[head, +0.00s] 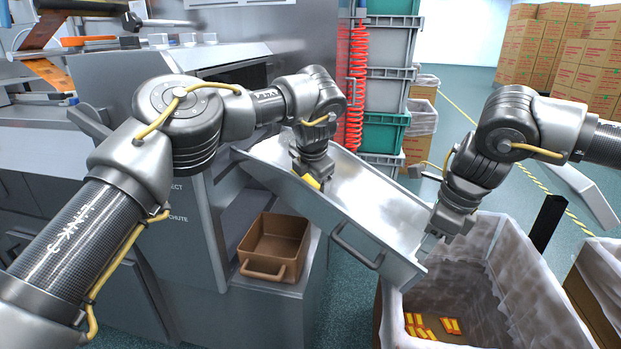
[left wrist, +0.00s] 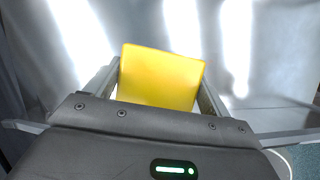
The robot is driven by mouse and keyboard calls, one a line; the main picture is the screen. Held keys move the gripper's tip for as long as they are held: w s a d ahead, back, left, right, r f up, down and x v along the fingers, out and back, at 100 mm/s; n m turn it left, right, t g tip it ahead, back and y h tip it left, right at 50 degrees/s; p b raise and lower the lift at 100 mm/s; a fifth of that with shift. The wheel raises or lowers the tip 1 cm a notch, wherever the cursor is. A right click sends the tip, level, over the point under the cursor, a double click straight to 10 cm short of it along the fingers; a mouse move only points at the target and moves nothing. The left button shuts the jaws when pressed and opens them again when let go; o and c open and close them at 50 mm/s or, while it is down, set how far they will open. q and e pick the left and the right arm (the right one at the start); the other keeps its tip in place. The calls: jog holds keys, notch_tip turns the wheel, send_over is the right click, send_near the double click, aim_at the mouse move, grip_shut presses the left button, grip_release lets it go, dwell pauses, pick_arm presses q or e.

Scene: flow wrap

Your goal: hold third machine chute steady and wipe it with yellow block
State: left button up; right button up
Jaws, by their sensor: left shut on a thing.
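The metal chute (head: 375,200) slopes from the machine opening down to the right, above a lined box. My left gripper (head: 311,181) is over the upper part of the chute, shut on the yellow block (head: 312,182). In the left wrist view the yellow block (left wrist: 160,77) sits between the two fingers, over the shiny chute surface (left wrist: 215,40). I cannot tell whether the block touches the metal. My right gripper (head: 428,243) is at the chute's lower right edge. Its fingers are small and partly hidden, so their opening is unclear.
A brown bin (head: 272,247) stands on a ledge below the chute. The lined box (head: 475,290) under the chute's lower end holds several orange-yellow packets (head: 420,326). Stacked crates (head: 388,75) and a red coiled hose (head: 356,85) stand behind. Cartons (head: 555,45) are at the back right.

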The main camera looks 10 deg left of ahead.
jog(key=x, duration=0.9)
jog(key=shift+a, duration=0.1)
grip_shut()
